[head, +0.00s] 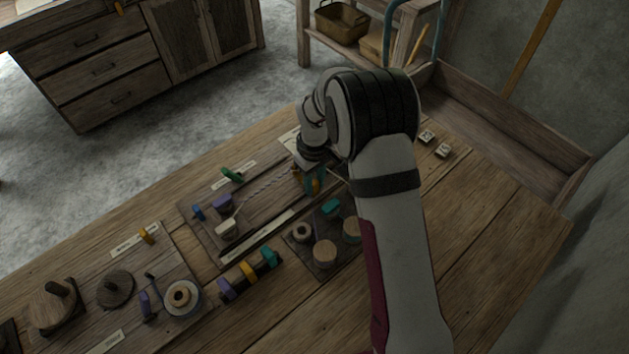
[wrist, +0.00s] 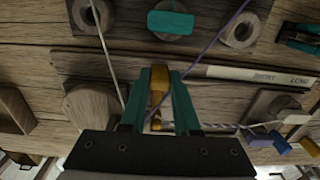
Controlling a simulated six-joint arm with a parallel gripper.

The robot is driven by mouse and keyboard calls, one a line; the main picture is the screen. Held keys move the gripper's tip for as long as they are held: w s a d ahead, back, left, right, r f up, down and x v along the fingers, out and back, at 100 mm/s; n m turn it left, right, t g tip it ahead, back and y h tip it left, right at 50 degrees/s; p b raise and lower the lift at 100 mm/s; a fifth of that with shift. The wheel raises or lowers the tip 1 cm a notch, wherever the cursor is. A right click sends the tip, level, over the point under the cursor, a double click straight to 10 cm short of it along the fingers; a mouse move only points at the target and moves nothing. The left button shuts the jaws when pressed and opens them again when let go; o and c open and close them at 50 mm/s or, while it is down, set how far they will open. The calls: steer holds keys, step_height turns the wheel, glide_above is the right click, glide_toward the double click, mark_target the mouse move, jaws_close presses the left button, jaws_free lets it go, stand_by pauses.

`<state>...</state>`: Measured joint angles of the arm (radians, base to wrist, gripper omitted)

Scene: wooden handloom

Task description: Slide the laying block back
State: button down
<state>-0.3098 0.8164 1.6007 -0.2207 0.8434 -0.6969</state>
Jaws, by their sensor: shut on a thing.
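My gripper (wrist: 156,76) has teal fingers closed on a narrow orange-brown upright piece, which I take to be part of the laying block (wrist: 160,78). In the head view my gripper (head: 313,184) is over the right part of the dark rope board, and the arm hides part of it. A twisted cord (wrist: 212,127) runs from beside the fingers to the right in the wrist view. A pale strand (wrist: 108,55) and a purple strand (wrist: 214,42) come down to the gripper area. The block's base is hidden behind the fingers and gripper body.
A label strip (wrist: 262,76) lies along the board. A purple block (head: 222,203), a pale block (head: 228,228) and a blue peg (head: 198,212) stand at the board's left end. Spools (head: 324,254) sit on a dark mat in front. Two small tiles (head: 427,137) lie at right.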

steer(key=s+a, duration=0.5)
steer(key=shift+s+a, duration=0.15)
steer(key=shift+a, duration=0.05)
steer(key=c, duration=0.6)
jaws_free()
steer(key=shift+c, duration=0.2)
step_height(320, 180, up, 16)
steer(key=shift+f, duration=0.1)
